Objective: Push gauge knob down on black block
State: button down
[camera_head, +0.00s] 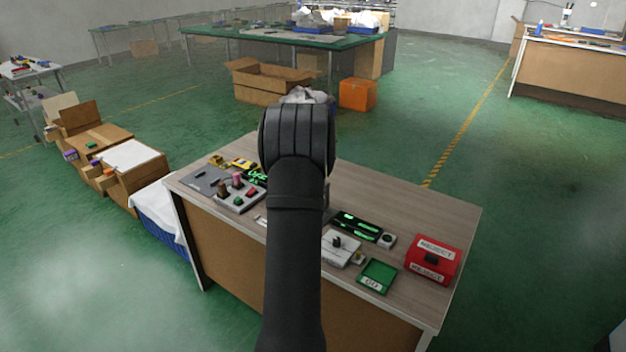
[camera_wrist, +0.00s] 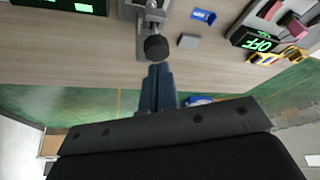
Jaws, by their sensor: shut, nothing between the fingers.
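A round black knob (camera_wrist: 156,47) sits at the near end of a grey metal fixture (camera_wrist: 144,12) in the wrist view. I take it for the gauge knob. My gripper (camera_wrist: 158,68) is shut and empty, its fingertips right at the knob's near edge. I cannot tell whether they touch it. No plain black block shows under the knob; what lies beneath is hidden. In the head view my arm covers the gripper, the knob and most of the fixture.
A black display reading OFF (camera_wrist: 262,42), a small grey block (camera_wrist: 189,41) and a blue piece (camera_wrist: 203,16) lie nearby. The head view shows a black tray with green inserts (camera_head: 357,226), a green GO tray (camera_head: 377,277) and a red REJECT box (camera_head: 432,260) on the table (camera_head: 400,197).

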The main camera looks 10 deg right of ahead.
jog(key=shift+f, duration=1.9)
dwell(0.4)
jog(key=shift+r, duration=0.15)
notch_tip(320, 180, up, 10)
dwell(0.9)
jog(key=shift+f, duration=3.6)
